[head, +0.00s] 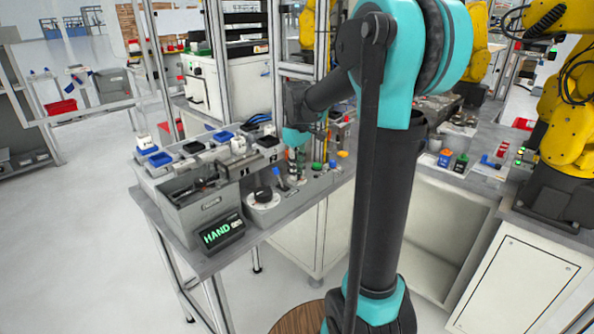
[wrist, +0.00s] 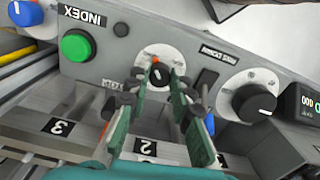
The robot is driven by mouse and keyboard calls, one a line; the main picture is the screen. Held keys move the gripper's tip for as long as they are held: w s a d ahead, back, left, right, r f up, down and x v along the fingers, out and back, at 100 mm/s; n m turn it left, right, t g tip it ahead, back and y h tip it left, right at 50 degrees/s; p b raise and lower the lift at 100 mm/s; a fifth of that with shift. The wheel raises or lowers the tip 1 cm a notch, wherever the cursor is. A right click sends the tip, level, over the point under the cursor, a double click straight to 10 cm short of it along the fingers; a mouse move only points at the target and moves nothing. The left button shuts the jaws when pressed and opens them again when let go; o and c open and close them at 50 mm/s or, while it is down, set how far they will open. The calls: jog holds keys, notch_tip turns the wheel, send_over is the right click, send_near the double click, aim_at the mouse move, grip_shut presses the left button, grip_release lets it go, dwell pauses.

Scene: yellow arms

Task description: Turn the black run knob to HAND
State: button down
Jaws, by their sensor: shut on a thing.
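In the wrist view, the black run knob (wrist: 159,77) is a small black knob on a round white dial plate, with a small orange-red mark at the plate's edge. My gripper (wrist: 163,80) has its green fingers closed on either side of this knob. The plate's markings are too small to read. In the head view, my gripper (head: 296,160) is down at the panel of the grey bench unit, and the knob is hidden there. A black display (head: 222,232) on the unit's front corner shows HAND in green letters.
A larger black knob (wrist: 255,103) on a white plate sits right of my fingers in the wrist view. A green button (wrist: 76,45) and a blue knob (wrist: 25,12) are on the left. A blue part (wrist: 209,124) is close behind the right finger.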

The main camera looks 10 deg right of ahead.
jog(key=shift+n, duration=0.6)
jog(key=c, duration=1.3)
grip_release()
notch_tip(320, 180, up, 12)
jog(key=shift+r, duration=0.1)
jog(key=s+d+f+m+t, duration=0.1)
jog(key=s+f+m, duration=0.2)
jog(key=s+f, duration=0.4)
jog(key=s+d+f+m+t, duration=0.1)
jog(key=s+f+m, duration=0.2)
jog(key=s+f, duration=0.4)
jog(key=s+d+f+m+t, duration=0.2)
jog(key=s+f+m, duration=0.1)
jog(key=s+f, duration=0.5)
notch_tip(320, 180, down, 3)
jog(key=shift+f+m, duration=0.2)
jog(key=shift+m, duration=0.1)
